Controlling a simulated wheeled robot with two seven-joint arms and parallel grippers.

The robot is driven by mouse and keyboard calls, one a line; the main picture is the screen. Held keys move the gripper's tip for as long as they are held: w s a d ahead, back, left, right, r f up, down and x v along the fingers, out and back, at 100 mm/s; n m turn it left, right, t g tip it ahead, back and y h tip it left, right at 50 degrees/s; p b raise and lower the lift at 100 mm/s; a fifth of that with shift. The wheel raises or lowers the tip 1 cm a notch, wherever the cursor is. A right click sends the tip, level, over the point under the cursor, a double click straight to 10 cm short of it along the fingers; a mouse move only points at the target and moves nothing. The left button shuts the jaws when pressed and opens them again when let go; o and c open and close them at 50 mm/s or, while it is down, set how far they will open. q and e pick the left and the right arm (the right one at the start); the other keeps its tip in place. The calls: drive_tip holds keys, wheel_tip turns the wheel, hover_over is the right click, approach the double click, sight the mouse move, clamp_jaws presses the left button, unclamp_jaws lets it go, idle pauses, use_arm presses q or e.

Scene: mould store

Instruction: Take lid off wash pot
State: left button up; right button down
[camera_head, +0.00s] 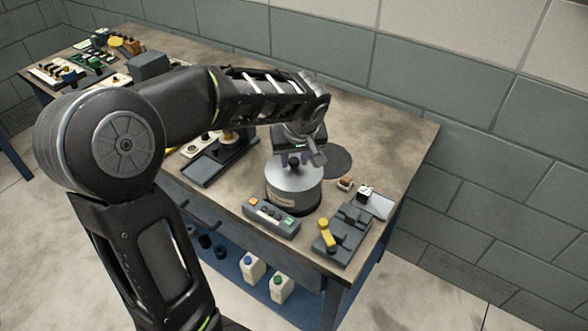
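The wash pot (294,197) is a short grey metal cylinder with a label, standing on the workbench near its right end. Its lid (284,178) is a pale metal disc with a dark knob (294,163), and it sits on the pot. My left gripper (294,160) points down over the lid, with its fingertips around or just beside the knob. Whether the fingers touch the knob is too small to tell. My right gripper is not in view.
A control box (271,217) with coloured buttons stands in front of the pot. A dark fixture with a yellow handle (327,233) is to its right. A round dark mat (336,161) lies behind the pot. A black tray (207,168) is to the left. White bottles (252,268) stand on the shelf below.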

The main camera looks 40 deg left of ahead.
sight(295, 161)
use_arm(q)
clamp_jaws()
idle(0.4)
wheel_tip(295, 161, up, 10)
drive_tip(key=b, duration=0.1)
idle(0.4)
idle(0.5)
